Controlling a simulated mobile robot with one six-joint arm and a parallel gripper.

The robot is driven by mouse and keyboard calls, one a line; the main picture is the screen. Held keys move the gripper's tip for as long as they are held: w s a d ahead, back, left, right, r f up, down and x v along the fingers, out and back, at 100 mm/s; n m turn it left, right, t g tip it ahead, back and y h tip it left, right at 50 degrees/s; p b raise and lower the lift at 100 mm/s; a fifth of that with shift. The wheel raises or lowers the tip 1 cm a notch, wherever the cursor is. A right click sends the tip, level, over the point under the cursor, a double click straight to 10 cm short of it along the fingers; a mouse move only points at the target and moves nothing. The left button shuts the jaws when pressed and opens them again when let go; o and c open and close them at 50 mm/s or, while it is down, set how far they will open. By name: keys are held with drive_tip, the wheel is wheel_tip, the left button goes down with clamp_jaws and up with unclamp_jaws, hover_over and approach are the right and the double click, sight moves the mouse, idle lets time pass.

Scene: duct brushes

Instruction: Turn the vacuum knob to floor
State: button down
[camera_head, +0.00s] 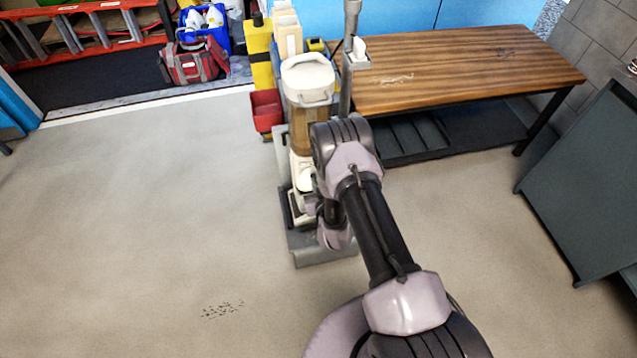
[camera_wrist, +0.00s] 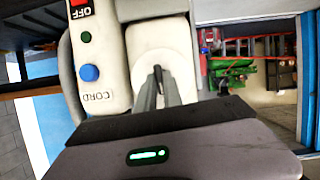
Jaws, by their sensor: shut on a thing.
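The vacuum (camera_head: 308,80) stands upright left of the wooden bench, with a white top and a brownish canister. My arm covers much of its lower front. In the wrist view its pale panel (camera_wrist: 100,65) carries a red OFF label, a green button and a blue CORD button. The knob (camera_wrist: 157,72) shows as a small dark piece between my fingertips, on a white rounded housing (camera_wrist: 163,45). My gripper (camera_wrist: 160,88) is shut on the knob. The knob's setting marks cannot be read. In the head view my gripper is hidden behind my arm.
A wooden bench (camera_head: 450,65) stands right of the vacuum. A red bin (camera_head: 266,110) and a yellow stand (camera_head: 261,55) are close on its left. A grey panel (camera_head: 590,185) is at the right. The floor at left (camera_head: 150,220) is clear.

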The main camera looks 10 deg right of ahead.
drive_tip(key=shift+a+f+n+t+h+b, duration=0.15)
drive_tip(key=shift+n+h+b, duration=0.4)
drive_tip(key=shift+n+h, duration=0.55)
drive_tip(key=shift+a+f+n+t+h+b, duration=0.15)
drive_tip(key=shift+n+h+b, duration=0.4)
drive_tip(key=shift+n, duration=0.95)
drive_tip(key=shift+r+h, duration=0.15)
drive_tip(key=shift+h, duration=0.1)
drive_tip(key=c, duration=1.5)
unclamp_jaws()
drive_tip(key=shift+s, duration=0.1)
drive_tip(key=p+v, duration=0.7)
drive_tip(key=v, duration=1)
drive_tip(key=shift+s, duration=0.15)
